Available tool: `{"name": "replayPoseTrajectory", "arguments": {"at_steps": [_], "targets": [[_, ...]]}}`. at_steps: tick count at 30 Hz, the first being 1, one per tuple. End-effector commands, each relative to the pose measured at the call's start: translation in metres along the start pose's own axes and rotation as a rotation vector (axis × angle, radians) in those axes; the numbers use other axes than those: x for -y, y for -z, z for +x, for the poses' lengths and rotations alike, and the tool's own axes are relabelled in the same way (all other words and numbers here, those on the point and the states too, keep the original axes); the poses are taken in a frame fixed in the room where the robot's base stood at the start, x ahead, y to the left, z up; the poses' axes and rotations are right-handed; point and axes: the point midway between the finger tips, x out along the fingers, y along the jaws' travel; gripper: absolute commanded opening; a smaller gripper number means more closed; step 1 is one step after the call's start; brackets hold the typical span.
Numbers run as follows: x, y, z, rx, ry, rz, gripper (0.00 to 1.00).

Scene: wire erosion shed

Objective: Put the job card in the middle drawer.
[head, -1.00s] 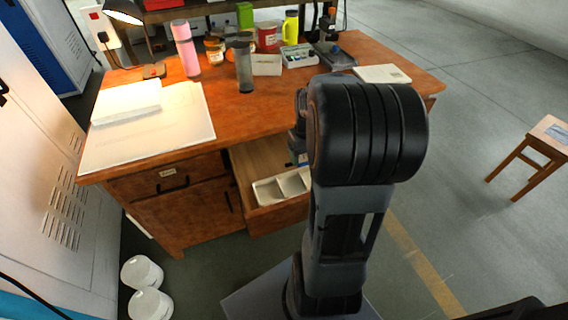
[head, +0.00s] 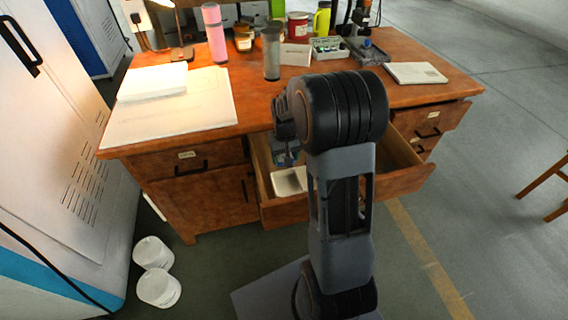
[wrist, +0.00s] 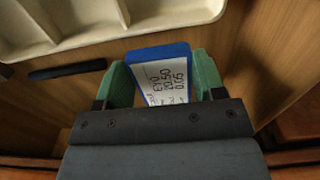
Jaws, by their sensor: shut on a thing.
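The job card (wrist: 168,80), a white card with a blue edge and handwriting, is between the green fingertips of my gripper (wrist: 163,78) in the wrist view. My gripper is shut on it. The middle drawer (head: 400,183) of the wooden desk stands pulled open in the head view. In the wrist view, the card is over the drawer's wooden floor (wrist: 225,50), beside a white compartment tray (wrist: 75,42). Whether the card touches the floor I cannot tell. My arm hides most of the gripper and part of the drawer in the head view.
A dark bar (wrist: 67,70) lies near the tray. The desktop (head: 250,105) holds papers (head: 165,110), a pink bottle (head: 215,34), a grey bottle (head: 271,54) and a white pad (head: 416,73). Two white tubs (head: 158,287) stand on the floor at left. A stool (head: 548,190) is at right.

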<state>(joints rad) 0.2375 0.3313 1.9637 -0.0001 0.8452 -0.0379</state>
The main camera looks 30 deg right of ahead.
Motion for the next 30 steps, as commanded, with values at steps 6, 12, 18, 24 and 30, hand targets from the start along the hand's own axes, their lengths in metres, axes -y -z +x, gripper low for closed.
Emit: {"name": "replayPoseTrajectory", "arguments": {"at_steps": [6,12,18,24,30], "targets": [[0.003,0.002,0.031,0.004,0.000,0.001,0.35],[0.003,0.003,0.035,0.000,0.000,0.001,0.35],[0.003,0.002,0.037,0.001,0.000,0.001,0.35],[0.003,0.002,0.039,0.001,0.000,0.001,0.73],[0.003,0.002,0.039,0.001,0.000,0.001,0.88]]}}
